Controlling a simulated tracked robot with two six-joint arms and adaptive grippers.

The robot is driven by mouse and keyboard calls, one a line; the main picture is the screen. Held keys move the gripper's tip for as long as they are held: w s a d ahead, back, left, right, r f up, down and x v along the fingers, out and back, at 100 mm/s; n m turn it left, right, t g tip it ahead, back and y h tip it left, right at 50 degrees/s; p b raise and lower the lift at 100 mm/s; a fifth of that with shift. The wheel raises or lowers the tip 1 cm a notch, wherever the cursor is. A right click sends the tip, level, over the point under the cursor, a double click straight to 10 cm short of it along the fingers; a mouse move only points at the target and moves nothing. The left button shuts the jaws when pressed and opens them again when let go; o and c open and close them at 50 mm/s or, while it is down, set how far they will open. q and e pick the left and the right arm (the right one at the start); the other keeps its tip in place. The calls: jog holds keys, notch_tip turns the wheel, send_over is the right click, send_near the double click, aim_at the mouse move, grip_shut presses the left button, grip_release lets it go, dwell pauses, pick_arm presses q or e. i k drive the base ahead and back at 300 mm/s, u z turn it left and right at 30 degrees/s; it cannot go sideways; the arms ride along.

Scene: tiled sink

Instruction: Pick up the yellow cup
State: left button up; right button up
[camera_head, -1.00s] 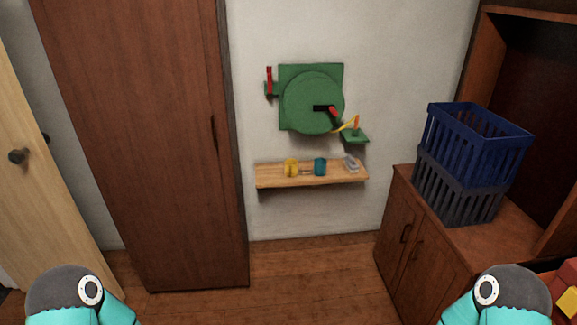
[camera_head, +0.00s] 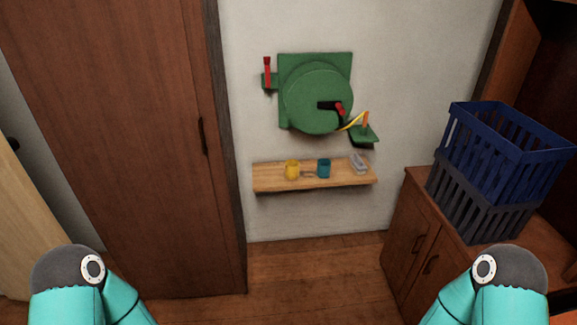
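The yellow cup (camera_head: 292,170) stands on a narrow wooden wall shelf (camera_head: 335,181), left of a teal cup (camera_head: 324,168). It is across the room, straight ahead and well apart from me. Only teal and grey links of my two arms show at the lower left and lower right corners. Neither gripper is in view.
A green round wall device (camera_head: 316,95) hangs above the shelf. A tall brown wardrobe (camera_head: 110,130) stands at left. At right, blue and grey crates (camera_head: 510,150) sit on a brown cabinet (camera_head: 412,245). The wooden floor (camera_head: 300,270) below the shelf is clear.

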aim_at(291, 165)
jog(key=z, duration=0.2)
jog(key=k, duration=0.8)
jog(key=u, duration=0.2)
jog(key=i, duration=1.2)
jog(key=u, duration=0.4)
jog(key=i, duration=1.5)
jog(key=u, duration=0.25)
